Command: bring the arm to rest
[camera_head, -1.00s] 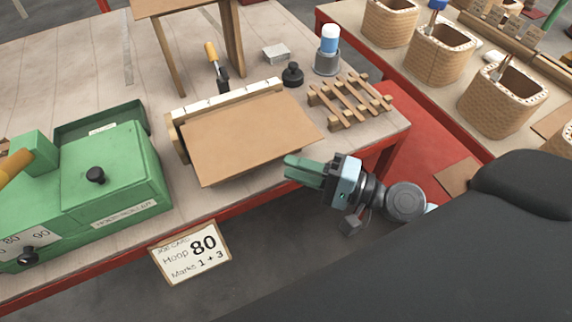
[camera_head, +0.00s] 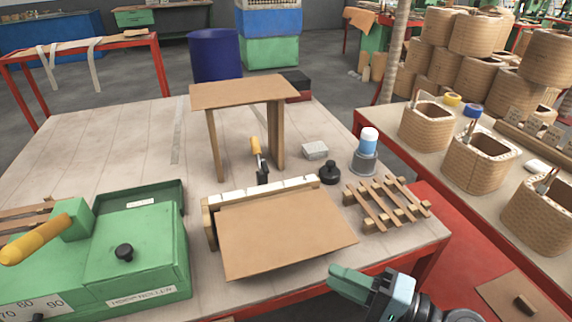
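My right gripper (camera_head: 347,283) shows at the bottom right of the head view, beside the red front edge of the workbench (camera_head: 100,145). Its two green fingers point left and lie close together with no clear gap; nothing shows between them. It is apart from the brown board (camera_head: 285,232) on the bench, just off that board's lower right side. The rest of my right arm runs out of the bottom of the view. My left gripper is not in view.
The green hook roller (camera_head: 150,250) stands at the left of the bench.

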